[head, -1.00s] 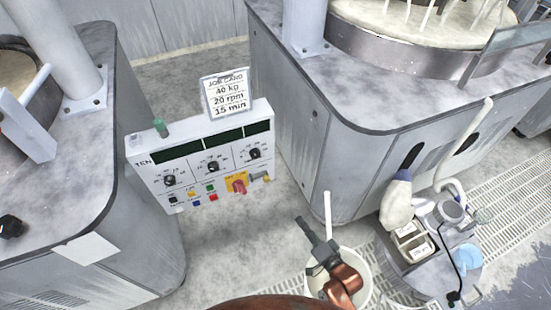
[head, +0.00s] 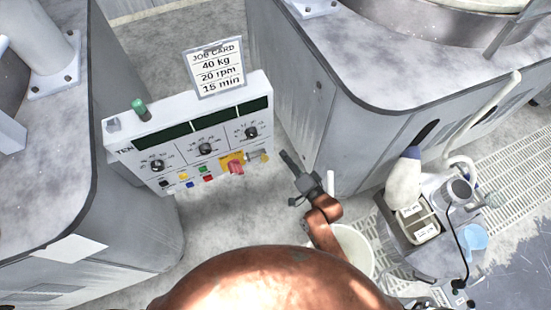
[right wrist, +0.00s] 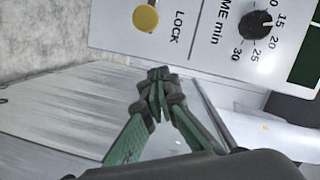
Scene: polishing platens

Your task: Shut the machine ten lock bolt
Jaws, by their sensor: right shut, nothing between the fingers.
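The machine ten control panel (head: 190,130), marked TEN, stands between two grey machines. The lock bolt's yellow knob (head: 265,157) is at the panel's lower right, beside the red switch (head: 236,167) on its yellow plate. My right gripper (head: 286,157) is shut and empty, just right of the knob in the head view. In the right wrist view its fingertips (right wrist: 157,75) are together, below and apart from the knob. My left gripper is not in view.
A job card (head: 216,68) stands on the panel's top edge, with a green lamp (head: 140,109) to its left. A white bucket (head: 356,247) is below my right arm. A cart (head: 425,255) with bottles stands at the right. Grey machine walls flank the panel.

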